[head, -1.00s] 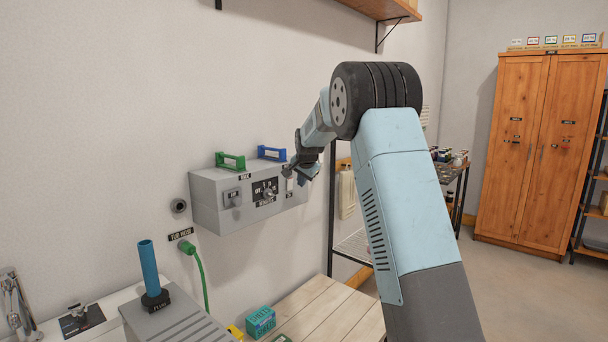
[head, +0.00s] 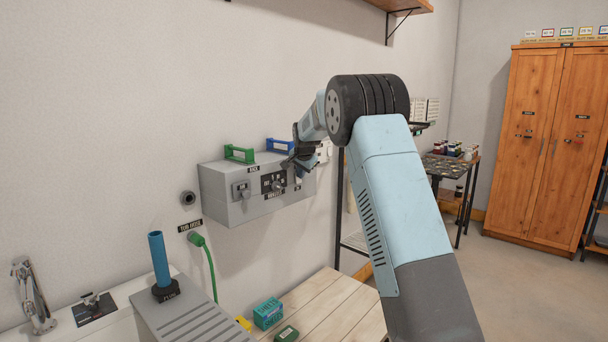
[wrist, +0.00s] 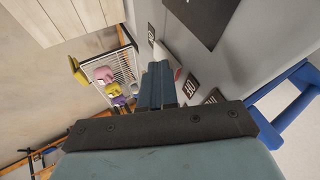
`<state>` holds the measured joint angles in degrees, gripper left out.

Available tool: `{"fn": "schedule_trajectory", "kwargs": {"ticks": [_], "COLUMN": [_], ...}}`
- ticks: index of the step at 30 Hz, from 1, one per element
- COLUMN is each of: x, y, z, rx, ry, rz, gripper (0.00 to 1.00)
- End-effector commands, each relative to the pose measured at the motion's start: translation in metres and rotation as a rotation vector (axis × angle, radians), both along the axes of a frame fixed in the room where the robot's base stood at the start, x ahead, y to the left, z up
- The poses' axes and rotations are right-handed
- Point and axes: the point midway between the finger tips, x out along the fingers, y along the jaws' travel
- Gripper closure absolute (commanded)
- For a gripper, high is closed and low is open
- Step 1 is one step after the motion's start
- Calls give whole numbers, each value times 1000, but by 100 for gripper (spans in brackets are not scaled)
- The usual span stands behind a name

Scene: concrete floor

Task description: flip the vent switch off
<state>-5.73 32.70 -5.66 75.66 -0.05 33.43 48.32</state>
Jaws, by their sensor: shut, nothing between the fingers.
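A grey control box (head: 222,205) is fixed to the wall, with a switch (head: 240,190) at its left front and a dark dial panel (head: 273,183) in the middle. I cannot read which control is the vent switch. My gripper (head: 291,164) is at the right end of the box and covers part of its front there. In the wrist view, my gripper (wrist: 156,84) is shut and empty, its fingers close to the grey box face (wrist: 207,60). Small dark labels (wrist: 193,86) show beside the fingers. Whatever lies behind the fingertips is partly hidden.
A green handle (head: 239,154) and a blue handle (head: 280,146) stand on the box top. Below are a wooden bench (head: 335,308), a teal carton (head: 268,313) and a green hose (head: 210,270). A wire rack (wrist: 122,70) holds coloured items.

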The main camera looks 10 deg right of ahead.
Motion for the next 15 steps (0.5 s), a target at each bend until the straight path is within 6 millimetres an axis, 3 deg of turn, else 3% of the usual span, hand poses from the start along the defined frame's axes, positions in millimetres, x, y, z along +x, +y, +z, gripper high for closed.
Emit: {"fn": "schedule_trajectory", "kwargs": {"ticks": [15], "x": [0], "y": [2], "z": [7], "rx": [0], "ry": [1], "rz": [2], "gripper": [100]}}
